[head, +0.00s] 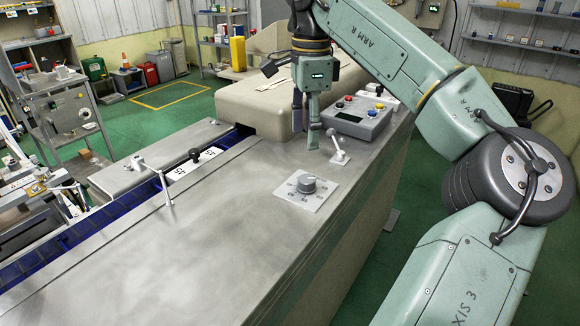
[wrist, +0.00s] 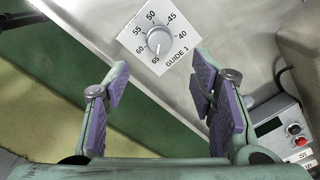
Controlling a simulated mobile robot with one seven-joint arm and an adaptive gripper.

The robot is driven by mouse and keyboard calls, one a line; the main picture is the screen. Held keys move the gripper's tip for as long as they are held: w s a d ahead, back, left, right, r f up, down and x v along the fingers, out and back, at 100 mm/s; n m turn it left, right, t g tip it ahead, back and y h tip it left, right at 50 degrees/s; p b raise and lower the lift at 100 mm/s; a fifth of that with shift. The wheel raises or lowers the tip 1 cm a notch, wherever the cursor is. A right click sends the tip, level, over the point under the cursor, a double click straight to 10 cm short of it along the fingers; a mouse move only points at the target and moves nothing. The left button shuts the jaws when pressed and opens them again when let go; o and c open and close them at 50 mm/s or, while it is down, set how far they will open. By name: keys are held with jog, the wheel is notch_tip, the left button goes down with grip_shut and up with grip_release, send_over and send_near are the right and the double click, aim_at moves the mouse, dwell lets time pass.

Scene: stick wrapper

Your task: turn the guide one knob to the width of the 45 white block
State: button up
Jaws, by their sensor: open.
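The guide one knob (head: 306,184) is a round grey knob on a pale square plate (head: 283,197) on the machine top. In the wrist view the knob (wrist: 159,40) sits on a plate reading GUIDE 1, with numbers from 40 to 65. A mark on the knob appears to face 65. White blocks (head: 179,172) with dark print that looks like 45 lie in the blue conveyor channel. My gripper (head: 305,125) is above the machine, behind the knob in the head view. In the wrist view its purple-padded fingers (wrist: 162,72) are apart and empty, with the knob beyond them.
A beige cover (head: 265,105) spans the conveyor. The metal top (head: 180,235) left of the knob is clear.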

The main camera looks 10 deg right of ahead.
aim_at(307, 178)
notch_tip(307, 178, down, 11)
jog(key=shift+r+p, duration=0.15)
jog(key=shift+p, duration=0.9)
jog(key=c, duration=1.2)
